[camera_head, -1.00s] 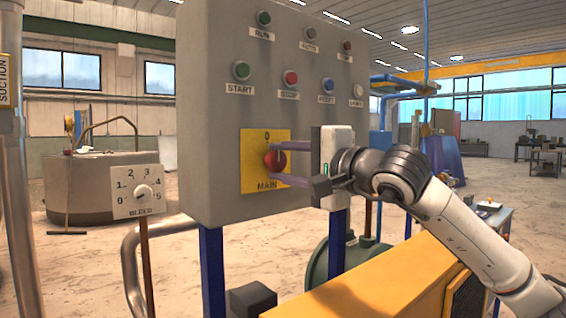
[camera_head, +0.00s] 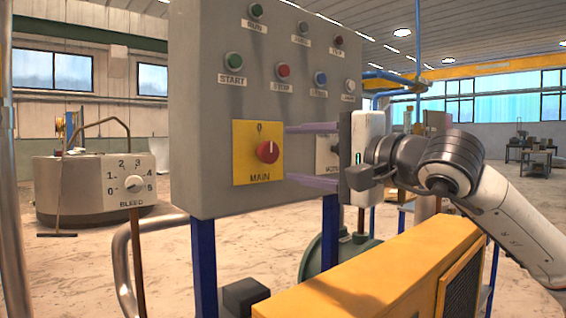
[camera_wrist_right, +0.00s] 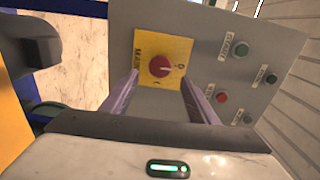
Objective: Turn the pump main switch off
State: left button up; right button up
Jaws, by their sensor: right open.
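The pump main switch is a round red knob (camera_head: 267,151) on a yellow plate (camera_head: 244,170) marked MAIN, with a 0 above the knob. The plate is on the grey control panel (camera_head: 205,120). A pale mark shows on the knob; its exact direction is hard to tell. The knob also shows in the right wrist view (camera_wrist_right: 160,66). My right gripper (camera_head: 287,153) is open and empty, its purple fingers pointing at the panel, just right of the knob and apart from it. In the wrist view the fingers (camera_wrist_right: 160,78) frame the knob. My left gripper is not in view.
START (camera_head: 234,61), STOP (camera_head: 283,71) and other buttons sit above the switch. A second labelled plate (camera_head: 328,155) is partly behind my right gripper. A bleed dial (camera_head: 132,184) stands left of the panel. A yellow housing (camera_head: 370,275) lies below my right arm.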

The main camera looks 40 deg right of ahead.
jog(key=s+b, duration=0.1)
jog(key=s, duration=0.2)
jog(key=shift+s+d, duration=0.1)
jog(key=shift+s, duration=0.05)
dwell(0.4)
